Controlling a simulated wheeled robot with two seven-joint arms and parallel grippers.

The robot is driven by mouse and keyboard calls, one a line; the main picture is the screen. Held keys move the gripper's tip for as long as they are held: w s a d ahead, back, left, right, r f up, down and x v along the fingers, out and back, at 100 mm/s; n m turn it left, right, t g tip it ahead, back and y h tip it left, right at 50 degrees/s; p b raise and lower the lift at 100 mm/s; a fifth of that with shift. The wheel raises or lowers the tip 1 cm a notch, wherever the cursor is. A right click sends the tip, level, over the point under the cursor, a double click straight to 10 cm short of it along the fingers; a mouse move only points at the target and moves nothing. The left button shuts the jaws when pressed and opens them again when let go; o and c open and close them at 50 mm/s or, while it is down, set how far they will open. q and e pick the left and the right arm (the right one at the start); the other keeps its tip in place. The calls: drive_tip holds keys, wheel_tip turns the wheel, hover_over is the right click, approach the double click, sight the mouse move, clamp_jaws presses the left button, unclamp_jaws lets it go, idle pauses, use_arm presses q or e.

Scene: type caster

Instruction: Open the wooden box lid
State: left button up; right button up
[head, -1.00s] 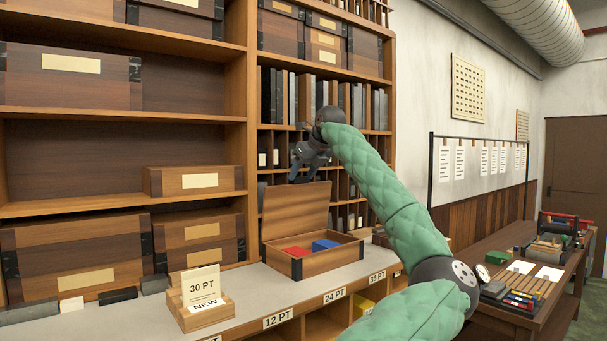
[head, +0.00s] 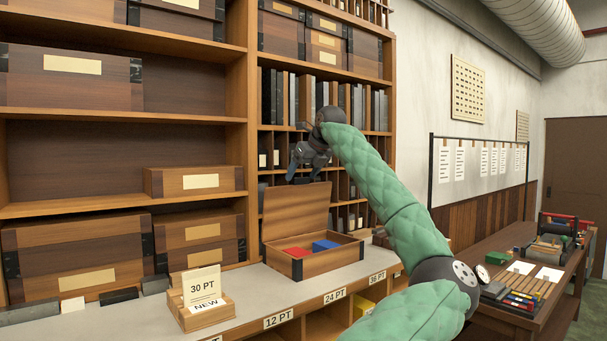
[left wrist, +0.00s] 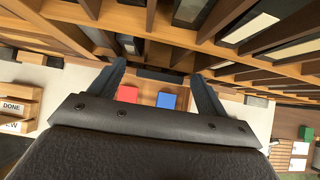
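The wooden box (head: 334,262) stands on the pale counter. Its lid (head: 296,211) is raised at the back edge and leans slightly back, so the inside shows. A red block (head: 297,251) and a blue block (head: 325,245) lie in it. The red block (left wrist: 128,94) and blue block (left wrist: 166,100) also show between my fingers in the left wrist view. My left gripper (head: 304,179) hangs just above the lid's top edge, with no clear contact. Its fingers (left wrist: 158,72) are spread apart with nothing held between them. My right gripper is out of view.
Wooden shelves (head: 122,115) with boxes rise behind the counter (head: 130,309). A side table (head: 520,300) with tools is at the right.

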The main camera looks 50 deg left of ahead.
use_arm(q)
drive_tip(key=shift+w, duration=0.1)
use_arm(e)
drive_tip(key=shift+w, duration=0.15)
use_arm(q)
drive_tip(key=b+v, duration=0.2)
drive_tip(key=v, duration=0.5)
drive_tip(key=shift+d+r, duration=0.25)
drive_tip(key=shift+r, duration=0.05)
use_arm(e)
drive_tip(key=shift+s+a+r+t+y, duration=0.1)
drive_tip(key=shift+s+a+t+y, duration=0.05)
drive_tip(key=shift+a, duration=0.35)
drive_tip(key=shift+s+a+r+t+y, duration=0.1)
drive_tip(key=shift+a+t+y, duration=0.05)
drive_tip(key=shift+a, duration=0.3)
